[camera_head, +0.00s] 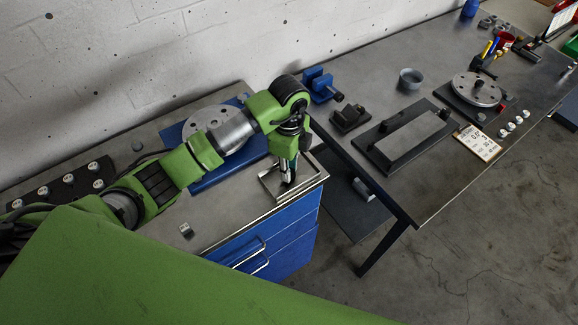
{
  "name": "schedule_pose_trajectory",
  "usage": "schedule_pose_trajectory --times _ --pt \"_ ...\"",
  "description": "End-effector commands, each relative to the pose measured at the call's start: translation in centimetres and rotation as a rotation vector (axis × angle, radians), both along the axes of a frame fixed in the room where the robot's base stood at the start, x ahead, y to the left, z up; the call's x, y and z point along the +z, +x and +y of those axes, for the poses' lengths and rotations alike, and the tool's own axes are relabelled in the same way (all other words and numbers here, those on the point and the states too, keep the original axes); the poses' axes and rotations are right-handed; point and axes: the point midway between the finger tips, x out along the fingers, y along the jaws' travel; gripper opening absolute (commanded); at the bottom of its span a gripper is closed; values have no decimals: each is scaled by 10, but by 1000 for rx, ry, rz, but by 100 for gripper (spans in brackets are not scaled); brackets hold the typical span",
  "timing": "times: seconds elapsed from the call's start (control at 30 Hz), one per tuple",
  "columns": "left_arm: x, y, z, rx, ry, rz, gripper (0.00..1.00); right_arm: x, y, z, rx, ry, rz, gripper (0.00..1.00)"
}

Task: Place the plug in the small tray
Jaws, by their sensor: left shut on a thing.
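The small tray (307,186) is a shallow, light-rimmed tray at the right end of the blue cabinet's top. My left gripper (288,180) points down into the tray's area, with its fingertips low over the tray floor. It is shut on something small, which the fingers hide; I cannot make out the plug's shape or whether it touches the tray. My right gripper is not in view.
A round disc (212,118) on a blue plate (205,183) lies behind my left arm. A black strip with several white knobs (42,191) is at the far left. A small metal block (186,230) lies near the cabinet's front edge. A blue vise (317,84) stands on the grey bench.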

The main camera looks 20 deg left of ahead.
Motion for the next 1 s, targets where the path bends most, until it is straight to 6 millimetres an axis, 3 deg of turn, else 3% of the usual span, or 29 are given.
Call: schedule_pose_trajectory --times 0.07,0.1,0.13,0.17,0.47,0.63,0.93,1.0 --pt "-4 0 0 0 0 0 0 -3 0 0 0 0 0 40" --pt "-3 0 0 0 0 0 28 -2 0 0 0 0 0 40" --pt "-2 0 0 0 0 0 36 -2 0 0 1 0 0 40" --pt "-2 0 0 0 0 0 37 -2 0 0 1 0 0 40" --pt "-2 0 0 1 0 0 37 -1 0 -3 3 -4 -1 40" --pt "9 2 0 1 -2 -4 37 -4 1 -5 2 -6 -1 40" --pt "72 2 0 -1 0 -8 37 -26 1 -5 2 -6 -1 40" --pt "89 2 1 0 3 -6 37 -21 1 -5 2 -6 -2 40"
